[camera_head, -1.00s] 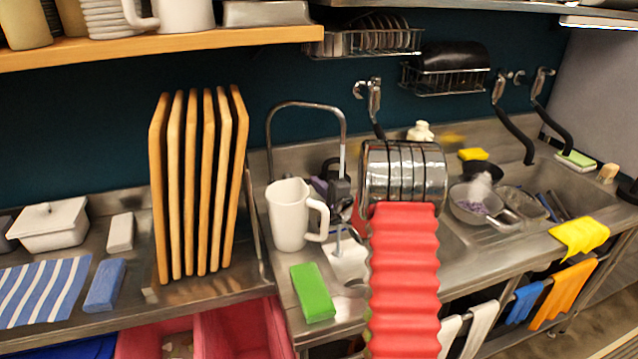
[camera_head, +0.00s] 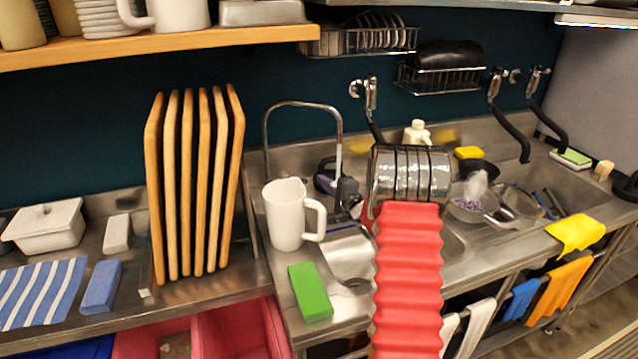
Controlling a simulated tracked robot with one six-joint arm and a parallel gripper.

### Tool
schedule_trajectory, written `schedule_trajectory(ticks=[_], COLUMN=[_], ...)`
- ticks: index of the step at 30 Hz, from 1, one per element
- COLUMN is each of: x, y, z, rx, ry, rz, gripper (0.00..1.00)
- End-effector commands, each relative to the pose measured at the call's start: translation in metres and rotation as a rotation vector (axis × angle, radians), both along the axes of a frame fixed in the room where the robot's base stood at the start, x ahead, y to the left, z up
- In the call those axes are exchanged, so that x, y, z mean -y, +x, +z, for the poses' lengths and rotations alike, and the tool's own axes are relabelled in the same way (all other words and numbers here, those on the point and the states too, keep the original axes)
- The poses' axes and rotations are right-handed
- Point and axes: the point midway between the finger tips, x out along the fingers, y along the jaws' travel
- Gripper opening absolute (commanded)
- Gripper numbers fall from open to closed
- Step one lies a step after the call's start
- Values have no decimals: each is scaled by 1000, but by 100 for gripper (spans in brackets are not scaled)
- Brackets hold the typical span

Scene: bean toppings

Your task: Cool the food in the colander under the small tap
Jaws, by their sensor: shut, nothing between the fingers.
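A grey colander (camera_head: 466,210) with small purple pieces of food sits at the right by the large sink. A pale wisp like steam rises over it, and a handle-like part shows at its front right. The small tap (camera_head: 304,104) is a thin gooseneck at the left, its spout pointing down above a small metal basin (camera_head: 350,262). My gripper (camera_head: 356,210) appears as small dark and light parts above this basin, left of my red arm. It is shut and empty, well apart from the colander. My arm hides part of the counter between the tap and the colander.
A white pitcher (camera_head: 285,222) stands left of the basin. A green sponge (camera_head: 310,292) lies at the front edge. Upright wooden boards (camera_head: 190,190) stand further left. A white bottle (camera_head: 417,133) and yellow sponge (camera_head: 468,153) are behind. A yellow cloth (camera_head: 575,233) hangs over the right front edge.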

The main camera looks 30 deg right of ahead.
Motion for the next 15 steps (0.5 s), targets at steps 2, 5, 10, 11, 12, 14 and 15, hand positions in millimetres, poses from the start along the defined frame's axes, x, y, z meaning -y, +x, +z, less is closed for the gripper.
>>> schedule_trajectory(ticks=[2, 5, 10, 11, 12, 14, 15], x=[-2, -5, -10, -12, -14, -16, -18], y=[-6, -14, -32, -36, -41, -50, -56], z=[1, 2, 2, 3, 3, 3, 4], rx=[0, 0, 0, 0, 0, 0, 0], ry=[0, -1, 0, 0, 0, 0, -1], rz=[0, 1, 1, 1, 2, 2, 1], gripper=[0, 0, 0, 0, 0, 0, 0])
